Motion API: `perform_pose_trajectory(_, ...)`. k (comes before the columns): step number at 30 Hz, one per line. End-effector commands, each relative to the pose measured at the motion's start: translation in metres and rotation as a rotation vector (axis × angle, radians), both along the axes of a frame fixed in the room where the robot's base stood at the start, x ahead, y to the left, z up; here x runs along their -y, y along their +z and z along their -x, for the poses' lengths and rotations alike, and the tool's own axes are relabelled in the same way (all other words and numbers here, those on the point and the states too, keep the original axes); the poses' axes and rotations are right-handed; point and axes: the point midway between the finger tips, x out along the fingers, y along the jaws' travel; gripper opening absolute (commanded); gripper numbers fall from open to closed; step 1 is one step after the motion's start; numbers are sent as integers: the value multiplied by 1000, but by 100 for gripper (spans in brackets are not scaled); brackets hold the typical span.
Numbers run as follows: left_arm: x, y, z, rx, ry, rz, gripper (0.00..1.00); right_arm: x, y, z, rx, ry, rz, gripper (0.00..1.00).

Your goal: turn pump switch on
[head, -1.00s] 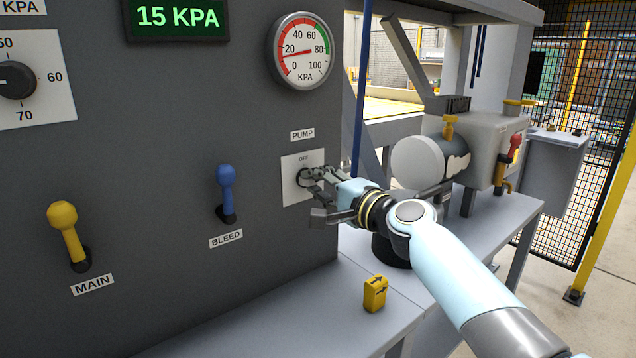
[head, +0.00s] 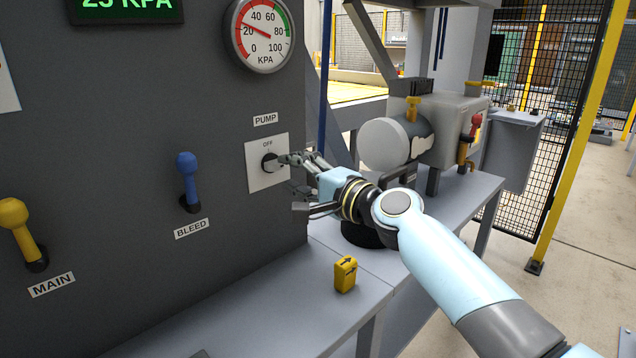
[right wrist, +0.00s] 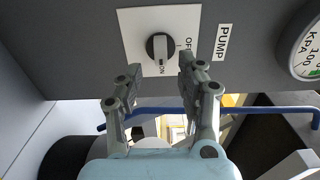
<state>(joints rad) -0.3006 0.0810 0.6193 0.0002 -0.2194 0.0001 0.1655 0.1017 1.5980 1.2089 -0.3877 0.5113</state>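The pump switch (head: 269,163) is a round black knob on a white plate, under the PUMP label on the dark panel. OFF is printed above it. In the right wrist view, the knob's bar (right wrist: 158,47) lies along the direction of the ON mark, not toward OFF. My right gripper (head: 291,183) is just right of the knob in the head view, its fingers partly covering the plate's right side. In the right wrist view, my right gripper (right wrist: 158,76) is open and empty, with the knob beyond and between its fingertips. My left gripper is out of view.
The pressure gauge (head: 262,33) and green display (head: 127,8) are above. The blue BLEED lever (head: 188,182) and yellow MAIN lever (head: 20,232) are left. A small yellow block (head: 345,274) sits on the grey bench. A pump unit (head: 400,143) stands behind my right arm.

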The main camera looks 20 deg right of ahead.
Motion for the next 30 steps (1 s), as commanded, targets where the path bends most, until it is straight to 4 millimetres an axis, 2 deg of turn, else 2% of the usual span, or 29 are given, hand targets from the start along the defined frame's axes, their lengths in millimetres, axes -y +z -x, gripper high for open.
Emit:
perform_pose_trajectory(1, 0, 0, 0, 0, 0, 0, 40, 4, -1, 13, -1, 1, 5, 38)
perform_pose_trajectory(6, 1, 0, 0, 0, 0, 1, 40, 18, -1, 48, -2, 0, 4, 38)
perform_pose_trajectory(12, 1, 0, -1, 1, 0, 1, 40, 27, -1, 74, -2, 0, 2, 38)
perform_pose_trajectory(17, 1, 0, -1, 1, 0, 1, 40, 29, 0, 80, 0, 0, 0, 38)
perform_pose_trajectory(30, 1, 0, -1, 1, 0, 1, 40, 28, -1, 80, -1, 2, 3, 38)
